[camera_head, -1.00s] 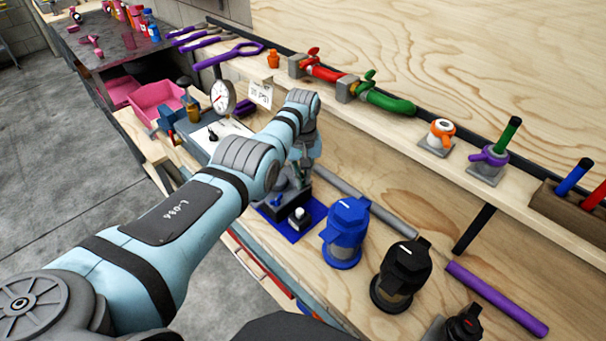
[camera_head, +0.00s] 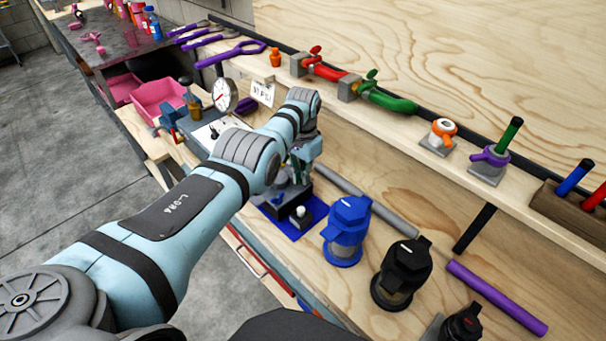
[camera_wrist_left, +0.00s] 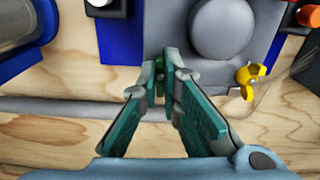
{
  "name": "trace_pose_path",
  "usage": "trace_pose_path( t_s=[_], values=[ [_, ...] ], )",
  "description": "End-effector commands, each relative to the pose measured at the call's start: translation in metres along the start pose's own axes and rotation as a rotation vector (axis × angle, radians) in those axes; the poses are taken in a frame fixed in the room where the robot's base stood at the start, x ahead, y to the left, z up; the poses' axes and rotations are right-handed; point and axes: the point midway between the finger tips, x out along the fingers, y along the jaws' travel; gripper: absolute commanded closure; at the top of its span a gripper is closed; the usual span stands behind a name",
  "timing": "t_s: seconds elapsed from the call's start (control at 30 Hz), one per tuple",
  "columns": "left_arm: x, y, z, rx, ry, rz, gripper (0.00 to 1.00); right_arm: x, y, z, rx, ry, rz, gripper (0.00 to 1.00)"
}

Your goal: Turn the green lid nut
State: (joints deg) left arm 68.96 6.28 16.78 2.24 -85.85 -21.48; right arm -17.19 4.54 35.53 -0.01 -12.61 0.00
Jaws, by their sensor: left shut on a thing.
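The green lid nut (camera_wrist_left: 161,90) shows as a small green piece between the fingertips of my left gripper (camera_wrist_left: 164,72) in the left wrist view. The fingers are shut on it and hide most of it. It sits at the edge of a grey housing with a round grey lid (camera_wrist_left: 224,28). A yellow wing nut (camera_wrist_left: 250,78) is on the housing's right side. In the head view my left gripper (camera_head: 299,170) is over the grey housing (camera_head: 286,203), and the green nut cannot be made out. My right gripper is out of view.
The housing stands on a blue mat (camera_head: 292,232). Blue (camera_head: 346,232) and black (camera_head: 402,275) filter canisters stand to its right. A grey pipe (camera_head: 370,202) lies behind them. A gauge (camera_head: 224,95) and pink bin (camera_head: 158,98) are at the left. A shelf runs along the back.

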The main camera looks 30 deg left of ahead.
Motion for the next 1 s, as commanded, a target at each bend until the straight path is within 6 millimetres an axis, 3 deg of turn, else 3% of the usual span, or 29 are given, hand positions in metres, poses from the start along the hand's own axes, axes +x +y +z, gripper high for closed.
trace_pose_path(
  t_s=[0.67,0.7,0.8,1.0],
  values=[
    [0.0002,0.0001,-0.0003,0.067,0.001,0.001,1.00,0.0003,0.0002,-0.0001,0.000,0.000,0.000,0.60],
    [0.0002,0.0001,-0.0003,0.067,0.001,0.001,0.88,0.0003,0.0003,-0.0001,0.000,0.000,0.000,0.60],
    [0.0001,0.0000,-0.0002,0.066,0.001,0.001,0.74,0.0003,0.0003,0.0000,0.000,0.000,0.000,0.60],
    [0.0001,-0.0003,0.0001,0.066,0.001,0.000,0.74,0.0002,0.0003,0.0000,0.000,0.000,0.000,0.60]
  ],
)
